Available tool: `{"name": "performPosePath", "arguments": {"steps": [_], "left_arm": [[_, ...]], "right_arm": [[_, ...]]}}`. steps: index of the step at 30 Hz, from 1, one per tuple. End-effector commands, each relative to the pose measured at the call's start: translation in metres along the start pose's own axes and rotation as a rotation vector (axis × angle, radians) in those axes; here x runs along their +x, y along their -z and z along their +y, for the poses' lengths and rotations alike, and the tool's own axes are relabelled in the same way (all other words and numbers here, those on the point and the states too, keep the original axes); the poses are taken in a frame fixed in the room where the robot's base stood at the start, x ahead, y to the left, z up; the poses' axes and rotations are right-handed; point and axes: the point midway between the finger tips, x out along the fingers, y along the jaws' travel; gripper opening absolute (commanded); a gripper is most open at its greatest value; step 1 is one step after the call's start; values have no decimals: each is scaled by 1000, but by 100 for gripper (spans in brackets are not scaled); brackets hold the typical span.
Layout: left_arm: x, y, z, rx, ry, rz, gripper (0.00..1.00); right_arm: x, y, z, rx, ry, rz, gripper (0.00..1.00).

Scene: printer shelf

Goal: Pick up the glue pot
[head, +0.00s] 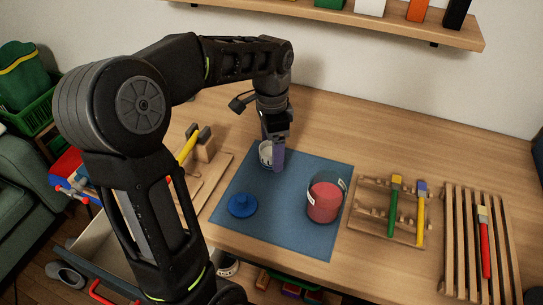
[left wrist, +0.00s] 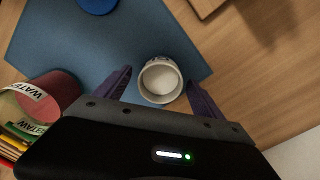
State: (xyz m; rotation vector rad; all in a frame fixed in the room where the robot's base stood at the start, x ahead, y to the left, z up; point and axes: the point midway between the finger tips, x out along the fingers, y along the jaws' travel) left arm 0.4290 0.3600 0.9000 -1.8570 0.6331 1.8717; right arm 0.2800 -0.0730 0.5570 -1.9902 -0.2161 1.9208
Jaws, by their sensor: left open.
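A small white pot (head: 265,153), which looks like the glue pot, stands upright on the blue mat (head: 285,225) near its back edge. In the left wrist view the pot (left wrist: 160,80) is open at the top with whitish contents and part of a dark marking on its side. My left gripper (head: 273,158) is open and points down at the pot, partly hiding it in the head view. In the left wrist view its two fingers (left wrist: 161,76) lie on either side of the pot, with gaps visible. My right gripper is not in view.
A red-filled container (head: 323,203), labelled "WATE..." in the left wrist view, and a blue lid-like piece (head: 241,206) stand on the mat. A wooden rack (head: 380,232) with brushes and a slatted rack (head: 460,250) lie to the right. A shelf (head: 400,25) hangs above.

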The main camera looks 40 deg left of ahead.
Motion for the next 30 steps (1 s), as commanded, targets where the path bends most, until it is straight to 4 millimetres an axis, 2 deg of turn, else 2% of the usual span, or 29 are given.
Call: {"name": "performPosePath", "arguments": {"steps": [19,30], "left_arm": [[4,0,0,0,1,1,79],[4,0,0,0,1,1,50]], "right_arm": [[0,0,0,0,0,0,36],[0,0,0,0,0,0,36]]}}
